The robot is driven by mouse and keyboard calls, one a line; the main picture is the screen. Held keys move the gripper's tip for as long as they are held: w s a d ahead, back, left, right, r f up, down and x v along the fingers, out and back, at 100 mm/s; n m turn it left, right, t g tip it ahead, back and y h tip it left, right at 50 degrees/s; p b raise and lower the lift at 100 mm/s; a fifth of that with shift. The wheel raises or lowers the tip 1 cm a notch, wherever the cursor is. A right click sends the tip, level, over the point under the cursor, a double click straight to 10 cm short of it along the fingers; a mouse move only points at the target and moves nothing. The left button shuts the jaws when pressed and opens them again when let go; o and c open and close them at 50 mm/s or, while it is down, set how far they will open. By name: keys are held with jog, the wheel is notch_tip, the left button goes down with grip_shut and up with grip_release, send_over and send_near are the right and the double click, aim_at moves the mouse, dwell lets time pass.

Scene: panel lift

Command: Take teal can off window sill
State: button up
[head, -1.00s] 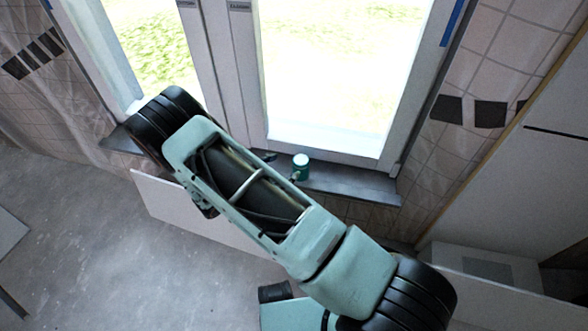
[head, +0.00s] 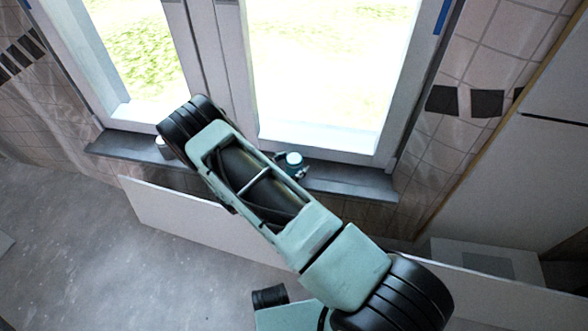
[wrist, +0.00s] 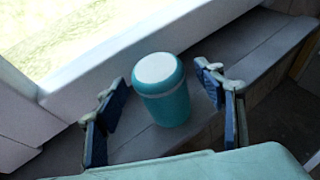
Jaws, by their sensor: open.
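The teal can (wrist: 164,95), with a white lid, stands upright on the dark grey window sill (wrist: 262,42). In the head view the can (head: 292,162) stands on the sill (head: 350,180) below the right window pane, close beside my gripper. In the wrist view my gripper (wrist: 158,105) is open, with one blue-padded finger on each side of the can. Gaps show between the can and both fingers, so it is not held. In the head view my arm hides most of the gripper and part of the sill.
A white cylindrical object (head: 165,147) stands on the sill further left, partly behind my arm. The white window frame (head: 222,75) rises right behind the sill. A white panel (head: 190,220) stands below the sill. The grey floor (head: 90,250) at left is clear.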

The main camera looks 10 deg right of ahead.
jog(key=shift+w+d+f, duration=0.25)
jog(key=shift+w+d, duration=0.15)
jog(key=shift+d, duration=0.1)
jog(key=shift+c, duration=0.4)
jog(key=c, duration=1.3)
jog(key=shift+c, duration=0.3)
jog(key=shift+r, duration=0.2)
